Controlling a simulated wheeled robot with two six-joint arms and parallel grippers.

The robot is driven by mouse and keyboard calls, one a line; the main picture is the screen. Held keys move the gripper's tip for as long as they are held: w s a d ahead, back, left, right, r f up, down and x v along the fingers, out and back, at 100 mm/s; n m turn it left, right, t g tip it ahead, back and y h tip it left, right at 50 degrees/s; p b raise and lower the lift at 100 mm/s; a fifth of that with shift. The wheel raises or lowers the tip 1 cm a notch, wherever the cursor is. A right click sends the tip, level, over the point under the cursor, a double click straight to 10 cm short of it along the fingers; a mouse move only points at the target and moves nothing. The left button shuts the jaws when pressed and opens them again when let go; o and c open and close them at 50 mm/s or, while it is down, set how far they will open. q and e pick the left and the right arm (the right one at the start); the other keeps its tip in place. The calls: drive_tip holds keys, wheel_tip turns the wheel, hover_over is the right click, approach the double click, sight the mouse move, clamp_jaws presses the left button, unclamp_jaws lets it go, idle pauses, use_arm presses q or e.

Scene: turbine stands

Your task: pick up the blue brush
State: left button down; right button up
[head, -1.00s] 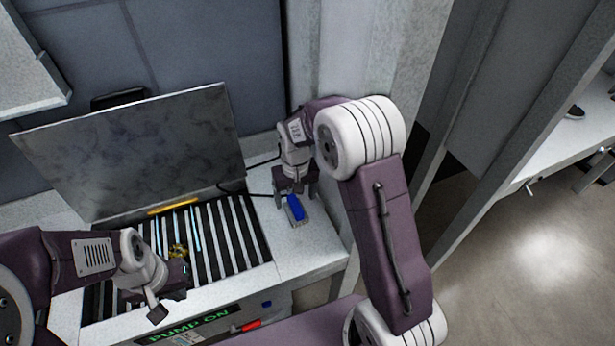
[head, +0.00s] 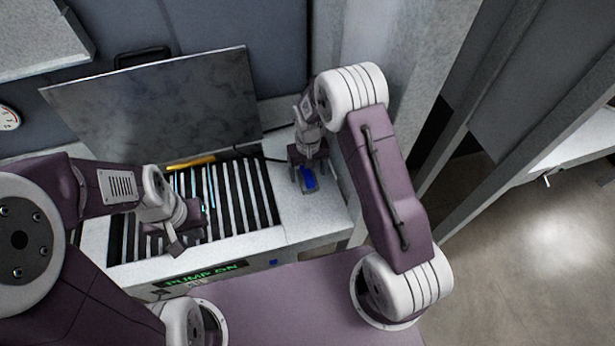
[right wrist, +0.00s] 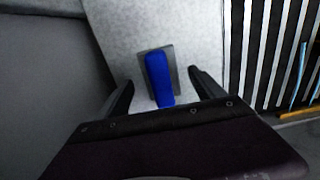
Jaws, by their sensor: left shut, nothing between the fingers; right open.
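The blue brush (head: 308,179) rests on a small grey plate or holder on the white ledge right of the slatted grate. It also shows in the right wrist view (right wrist: 159,80), lying lengthwise between the fingers. My right gripper (head: 309,170) is open just above the brush. In the wrist view its fingers (right wrist: 160,88) stand to either side of the brush, apart from it. My left gripper (head: 180,238) is shut and empty over the left part of the grate.
The slatted grate (head: 245,200) holds thin light-blue sticks. A yellow-orange bar (head: 191,163) lies along its back edge. A grey panel (head: 160,105) leans up behind it. A wall column (head: 370,60) stands close to my right arm. A "PUMP ON" display (head: 205,273) is at the front.

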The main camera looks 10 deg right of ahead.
sight(307, 177)
drive_tip(key=f, duration=0.3)
drive_tip(key=shift+w+f, duration=0.2)
drive_tip(key=shift+f, duration=0.2)
drive_tip(key=shift+s+r, duration=0.1)
drive_tip(key=c, duration=1.6)
wheel_tip(307, 177, up, 10)
drive_tip(key=shift+b, duration=0.4)
